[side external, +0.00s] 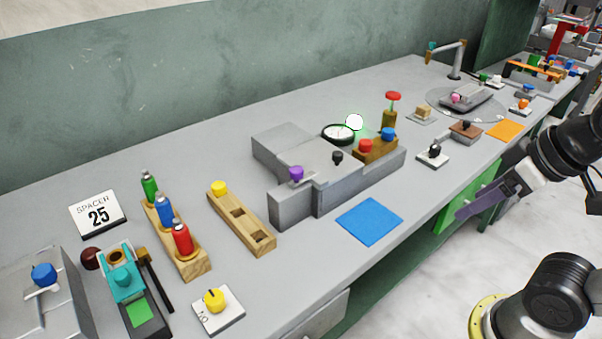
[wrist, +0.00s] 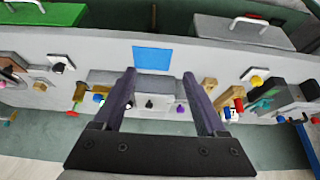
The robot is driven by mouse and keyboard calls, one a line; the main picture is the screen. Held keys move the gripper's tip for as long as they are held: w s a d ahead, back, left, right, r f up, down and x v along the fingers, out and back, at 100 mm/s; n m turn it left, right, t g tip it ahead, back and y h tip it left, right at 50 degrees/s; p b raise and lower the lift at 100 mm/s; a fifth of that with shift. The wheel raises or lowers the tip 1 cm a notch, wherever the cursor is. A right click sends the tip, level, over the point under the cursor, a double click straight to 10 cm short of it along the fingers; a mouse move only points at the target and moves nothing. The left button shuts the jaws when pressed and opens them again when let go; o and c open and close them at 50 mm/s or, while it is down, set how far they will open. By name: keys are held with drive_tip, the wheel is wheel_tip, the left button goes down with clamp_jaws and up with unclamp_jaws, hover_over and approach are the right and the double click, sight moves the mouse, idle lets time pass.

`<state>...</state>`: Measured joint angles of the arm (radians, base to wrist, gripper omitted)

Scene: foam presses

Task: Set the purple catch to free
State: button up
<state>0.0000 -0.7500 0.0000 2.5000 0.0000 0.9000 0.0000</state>
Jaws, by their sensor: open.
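The purple catch (side external: 296,173) is a small knob on a light lever plate, on the near left part of the grey press block (side external: 290,208). In the wrist view the purple catch (wrist: 181,109) shows small, just left of the right-hand finger. My gripper (side external: 462,212) is off the front edge of the bench, to the right of the press and well apart from it. In the wrist view my gripper (wrist: 159,74) has its two fingers spread with nothing between them. Which marking the catch points to is too small to tell.
A black knob (side external: 337,157), a round dial (side external: 339,133) and red (side external: 366,146) and blue (side external: 388,133) buttons share the press. A blue mat (side external: 369,221) lies flat before it. A wooden block with a yellow peg (side external: 219,188) stands to its left.

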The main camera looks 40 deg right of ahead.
idle(0.3)
drive_tip(key=shift+c, duration=0.4)
drive_tip(key=w+r+m+g, duration=0.15)
drive_tip(key=w+r, duration=0.35)
drive_tip(key=r, duration=0.6)
drive_tip(key=w+a+r+m+g, duration=0.1)
drive_tip(key=w+r, duration=0.2)
drive_tip(key=w, duration=0.3)
drive_tip(key=w+a+r+m, duration=0.1)
drive_tip(key=w+a+r, duration=0.15)
drive_tip(key=w, duration=0.35)
drive_tip(key=g, duration=0.3)
hover_over(297, 169)
wheel_tip(297, 169, down, 11)
drive_tip(key=shift+n, duration=0.25)
wheel_tip(297, 169, down, 13)
drive_tip(key=shift+w+f, duration=0.1)
drive_tip(key=shift+f, duration=0.05)
